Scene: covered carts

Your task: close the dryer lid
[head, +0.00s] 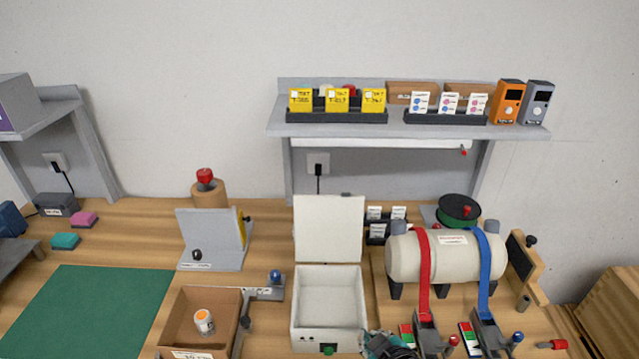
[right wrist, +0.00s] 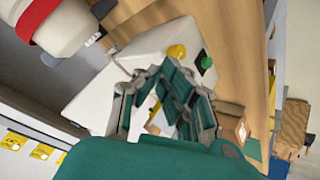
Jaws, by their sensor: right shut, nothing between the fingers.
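The dryer is a white box (head: 330,297) at the front centre of the bench, with a green button (head: 328,350) on its front. Its white lid (head: 329,228) stands open, upright at the back edge, and the pale inside of the box shows. My right gripper (head: 392,346) is at the bottom edge of the head view, just right of the box's front corner, partly cut off. In the right wrist view its dark green fingers (right wrist: 165,103) are closed together and empty, with white dryer surfaces behind them. My left gripper is not in view.
Right of the dryer, a cream tank (head: 445,259) with red and blue straps stands on legs, with clamps in front. An open brown box (head: 202,318) holding a jar stands at the left. A shelf (head: 405,129) overhangs the back. A green mat (head: 85,312) lies clear further left.

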